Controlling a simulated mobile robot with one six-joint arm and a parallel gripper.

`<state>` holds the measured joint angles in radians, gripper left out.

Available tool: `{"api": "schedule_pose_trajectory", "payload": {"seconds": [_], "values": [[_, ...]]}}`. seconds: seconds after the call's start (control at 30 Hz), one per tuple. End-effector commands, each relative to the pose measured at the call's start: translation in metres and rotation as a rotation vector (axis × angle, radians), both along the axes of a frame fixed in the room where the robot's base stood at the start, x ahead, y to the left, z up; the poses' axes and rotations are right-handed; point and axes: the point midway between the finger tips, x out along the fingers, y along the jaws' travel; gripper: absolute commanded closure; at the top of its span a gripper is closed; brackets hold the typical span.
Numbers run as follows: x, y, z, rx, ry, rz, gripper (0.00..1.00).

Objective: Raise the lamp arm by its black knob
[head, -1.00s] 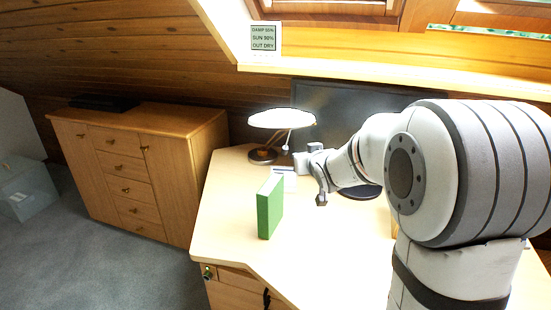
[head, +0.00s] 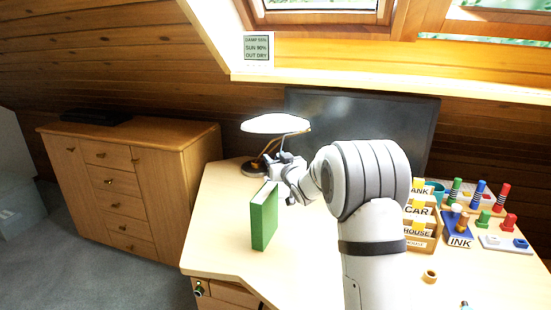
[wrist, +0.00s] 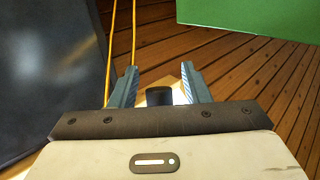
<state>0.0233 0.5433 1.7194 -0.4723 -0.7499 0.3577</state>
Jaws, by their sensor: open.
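The desk lamp has a glowing white shade (head: 275,123) and a dark round base (head: 252,168) at the back left of the desk. Its thin arm (head: 282,143) shows below the shade, and yellow rods (wrist: 134,35) show in the wrist view. My gripper (head: 274,168) is beside the lamp, in front of its arm. In the wrist view my gripper (wrist: 158,84) is open, with a black knob (wrist: 158,96) between its two fingers. Whether the fingers touch the knob cannot be told. The knob is not clear in the head view.
A green book (head: 264,216) stands upright on the desk, close below my gripper; it also shows in the wrist view (wrist: 250,14). A dark monitor (head: 385,115) stands behind. Labelled boxes (head: 420,228) and colored pegs are at right.

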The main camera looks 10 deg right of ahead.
Motion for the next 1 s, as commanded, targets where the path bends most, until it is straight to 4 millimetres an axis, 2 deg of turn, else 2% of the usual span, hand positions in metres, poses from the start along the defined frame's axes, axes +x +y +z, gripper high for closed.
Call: {"api": "schedule_pose_trajectory", "payload": {"seconds": [0.1, 0.37, 0.87, 1.0], "values": [[0.0061, 0.0019, 0.0001, 0.000, 0.000, 0.000, 0.57], [0.0069, 0.0019, -0.0001, 0.000, 0.001, -0.001, 0.57], [0.0067, 0.0016, 0.0000, 0.000, 0.000, -0.001, 0.98], [0.0066, 0.0016, 0.0000, 0.000, 0.000, -0.001, 1.00]]}}
